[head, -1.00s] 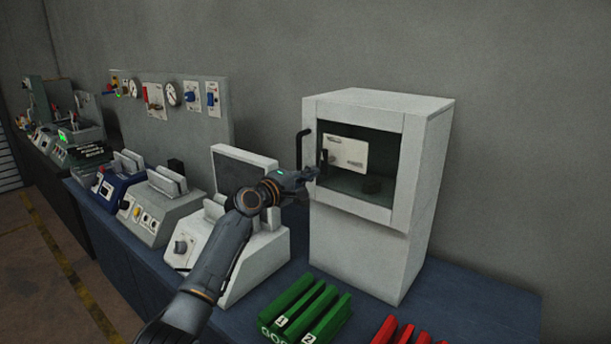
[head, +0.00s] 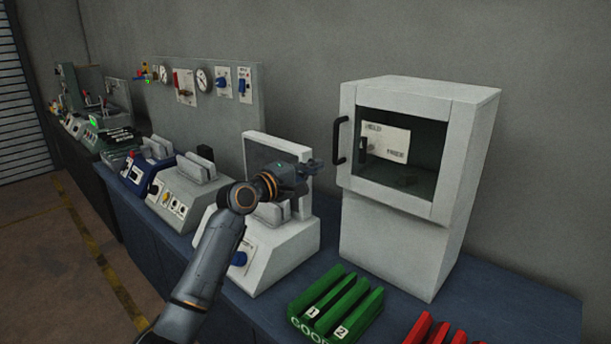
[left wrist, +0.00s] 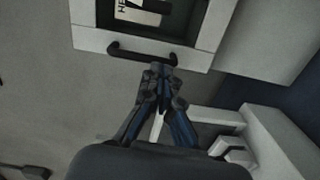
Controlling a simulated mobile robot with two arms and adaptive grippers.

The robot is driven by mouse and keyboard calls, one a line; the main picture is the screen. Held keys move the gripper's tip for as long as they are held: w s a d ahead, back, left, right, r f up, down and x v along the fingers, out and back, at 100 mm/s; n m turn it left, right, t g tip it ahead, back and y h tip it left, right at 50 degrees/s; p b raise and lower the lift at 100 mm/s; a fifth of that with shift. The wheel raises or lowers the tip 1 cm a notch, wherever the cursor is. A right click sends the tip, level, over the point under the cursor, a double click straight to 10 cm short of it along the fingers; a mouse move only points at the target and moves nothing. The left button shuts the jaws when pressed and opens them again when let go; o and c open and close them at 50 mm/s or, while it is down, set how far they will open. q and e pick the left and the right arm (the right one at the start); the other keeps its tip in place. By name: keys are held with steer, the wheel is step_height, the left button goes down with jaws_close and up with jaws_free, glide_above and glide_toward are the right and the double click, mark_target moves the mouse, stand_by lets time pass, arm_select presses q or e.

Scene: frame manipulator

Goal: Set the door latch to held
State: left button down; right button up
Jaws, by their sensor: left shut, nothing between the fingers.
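The white cabinet (head: 390,225) has a windowed front with a black door handle (head: 343,140) at its left. Behind the window is a pale latch plate (head: 387,143) with a dark lever (head: 362,151) at its left. One label reads HELD; the other is too small to read surely. My left gripper (head: 316,166) is shut and empty, just left of the cabinet, apart from it. In the left wrist view its fingertips (left wrist: 160,82) show close below the handle (left wrist: 142,54), with part of the plate (left wrist: 140,10) beyond. My right gripper is not in view.
A white machine (head: 270,245) with an upright panel stands below and behind my left gripper. Green blocks (head: 340,305) and red blocks (head: 440,330) lie in front on the blue bench (head: 500,310). Gauges and switches (head: 205,80) are on a board further left.

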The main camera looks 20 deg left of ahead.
arm_select(q)
steer(key=v, duration=0.3)
steer(key=shift+w, duration=0.1)
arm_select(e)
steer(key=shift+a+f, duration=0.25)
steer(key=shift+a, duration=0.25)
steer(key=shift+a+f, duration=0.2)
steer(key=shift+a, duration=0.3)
